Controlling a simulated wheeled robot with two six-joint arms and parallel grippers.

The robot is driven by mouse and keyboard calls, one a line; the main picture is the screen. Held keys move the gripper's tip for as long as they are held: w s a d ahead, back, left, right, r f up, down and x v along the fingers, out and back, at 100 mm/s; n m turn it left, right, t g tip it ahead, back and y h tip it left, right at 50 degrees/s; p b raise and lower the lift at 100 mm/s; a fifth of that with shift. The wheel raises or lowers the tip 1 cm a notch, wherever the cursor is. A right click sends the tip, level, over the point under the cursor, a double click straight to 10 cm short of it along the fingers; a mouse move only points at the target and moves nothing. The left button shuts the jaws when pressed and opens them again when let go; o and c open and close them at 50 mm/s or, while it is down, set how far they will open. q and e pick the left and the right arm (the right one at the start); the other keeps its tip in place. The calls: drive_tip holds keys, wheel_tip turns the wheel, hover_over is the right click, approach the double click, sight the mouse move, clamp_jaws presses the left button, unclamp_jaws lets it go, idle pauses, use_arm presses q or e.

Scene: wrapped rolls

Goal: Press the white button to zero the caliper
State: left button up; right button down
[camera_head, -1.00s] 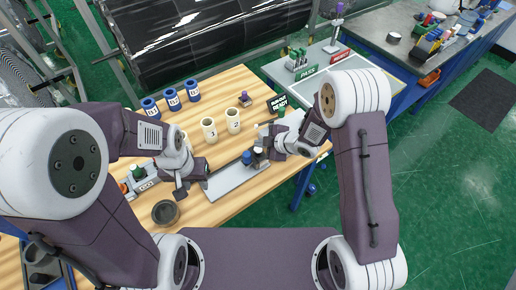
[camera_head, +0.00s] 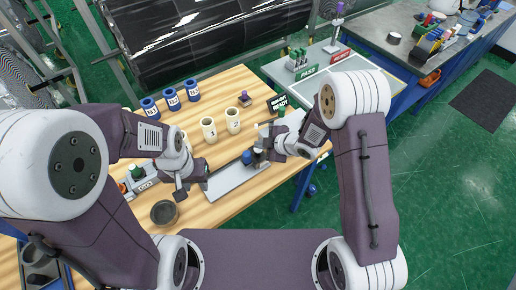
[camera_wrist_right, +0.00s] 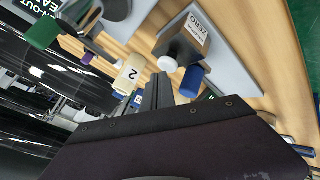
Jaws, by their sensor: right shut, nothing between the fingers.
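The caliper station is a dark block (camera_wrist_right: 185,44) with a ZERO label, on a grey plate (camera_head: 230,181) on the wooden table. In the right wrist view its white button (camera_wrist_right: 167,64) sticks out towards my right gripper, beside a blue button (camera_wrist_right: 190,81). The blue button also shows in the head view (camera_head: 247,157). My right gripper (camera_wrist_right: 157,88) is shut and empty, its tips just short of the white button; I cannot tell whether they touch. My left gripper (camera_head: 186,186) is by the plate's left end; its fingers are unclear. The caliper itself is not clearly visible.
Cream rolls (camera_head: 209,130) and blue rolls (camera_head: 193,90) stand behind the plate. A READY sign (camera_head: 279,104) is at the back right of the table. A dark round bowl (camera_head: 164,213) sits at the front left.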

sight(260, 150)
drive_tip(key=shift+f+b, duration=0.75)
drive_tip(key=shift+f, duration=0.15)
idle(0.5)
drive_tip(key=shift+r+p, duration=1.15)
drive_tip(key=shift+r, duration=0.15)
wheel_tip(260, 150, up, 5)
drive_tip(key=p, duration=0.4)
drive_tip(key=shift+r+p, duration=0.15)
drive_tip(key=shift+p, duration=0.15)
